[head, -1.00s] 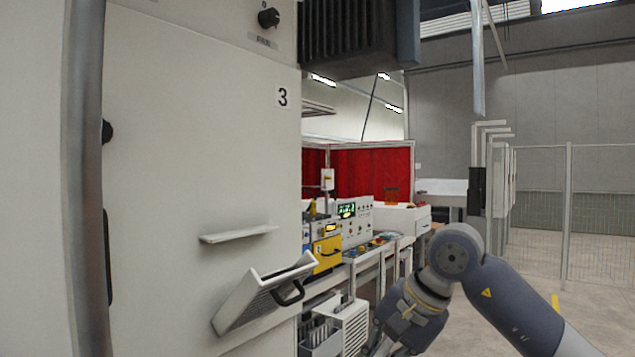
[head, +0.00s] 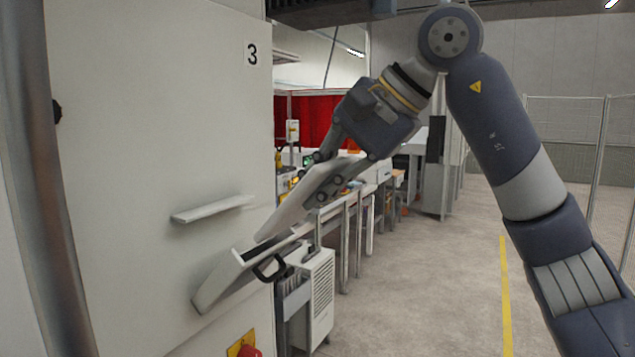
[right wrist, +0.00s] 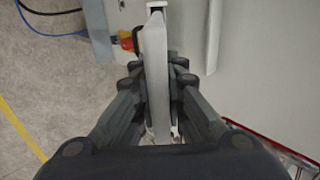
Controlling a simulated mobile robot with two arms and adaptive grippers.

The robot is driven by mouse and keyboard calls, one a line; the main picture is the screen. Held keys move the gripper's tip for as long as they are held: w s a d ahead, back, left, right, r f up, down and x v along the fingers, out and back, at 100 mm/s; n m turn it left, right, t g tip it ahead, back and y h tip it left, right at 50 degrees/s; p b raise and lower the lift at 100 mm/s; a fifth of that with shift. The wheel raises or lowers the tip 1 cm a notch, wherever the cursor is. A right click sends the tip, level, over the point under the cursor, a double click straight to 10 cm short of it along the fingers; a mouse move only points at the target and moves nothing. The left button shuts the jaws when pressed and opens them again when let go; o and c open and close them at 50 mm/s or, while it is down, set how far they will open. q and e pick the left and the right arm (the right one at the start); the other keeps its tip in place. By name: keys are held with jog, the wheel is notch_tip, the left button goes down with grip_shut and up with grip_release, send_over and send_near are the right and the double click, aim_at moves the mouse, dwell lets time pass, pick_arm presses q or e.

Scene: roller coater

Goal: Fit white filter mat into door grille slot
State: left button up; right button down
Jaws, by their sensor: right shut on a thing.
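The door grille (head: 225,287) is a white box tilted out from the cabinet door (head: 150,130), its slot open at the top and a black handle (head: 268,268) on its front. My right gripper (head: 318,178) is shut on the white filter mat (head: 290,211). The mat slants down to the left, its lower end just above the grille's open top; I cannot tell whether they touch. In the right wrist view the mat (right wrist: 155,60) stands edge-on between the fingers, pointing towards the grille at the top. My left gripper is not in view.
A narrow white ledge (head: 211,208) juts from the door above the grille. A red button on a yellow plate (head: 243,345) sits below it. A workbench with equipment stands behind my right gripper. The floor (head: 440,290) to the right is clear.

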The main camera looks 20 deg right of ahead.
aim_at(294, 210)
jog(key=shift+x, duration=0.95)
jog(key=shift+b+x, duration=0.5)
jog(key=shift+x, duration=1.5)
jog(key=shift+a+r+p, duration=0.1)
jog(key=shift+p, duration=0.45)
jog(key=shift+b+x, duration=0.8)
jog(key=shift+x, duration=3.7)
jog(key=c, duration=1.7)
grip_release()
jog(key=shift+s+f, duration=0.15)
jog(key=shift+f, duration=0.05)
jog(key=shift+o, duration=0.6)
